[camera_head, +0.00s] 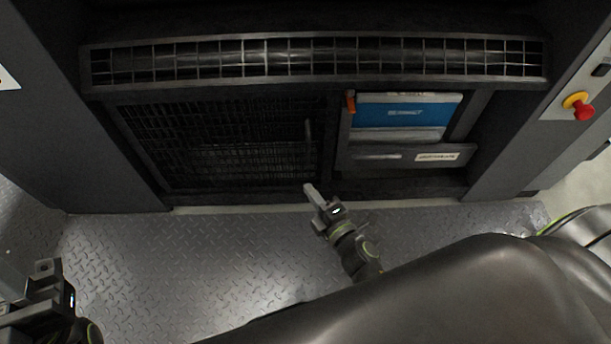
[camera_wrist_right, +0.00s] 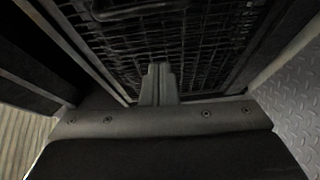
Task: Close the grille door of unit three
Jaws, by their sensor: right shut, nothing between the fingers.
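The grille door (camera_head: 215,145) is a dark mesh panel in the left of the unit's front in the head view, with a vertical handle (camera_head: 308,130) near its right side. It looks roughly in line with its frame, but I cannot tell whether it is fully shut. My right gripper (camera_head: 309,189) is shut and empty at the door's lower right. In the right wrist view its fingertips (camera_wrist_right: 160,70) point at the mesh (camera_wrist_right: 200,45); contact is unclear. My left gripper (camera_head: 30,285) is at the lower left, away from the door, its fingers partly cut off.
Right of the door is a bay with a blue-and-white box (camera_head: 404,115), an orange latch (camera_head: 350,102) and a grey drawer front (camera_head: 400,157). A slatted vent (camera_head: 310,58) runs above. A red stop button (camera_head: 583,111) is at far right. The tread-plate floor (camera_head: 190,255) is clear.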

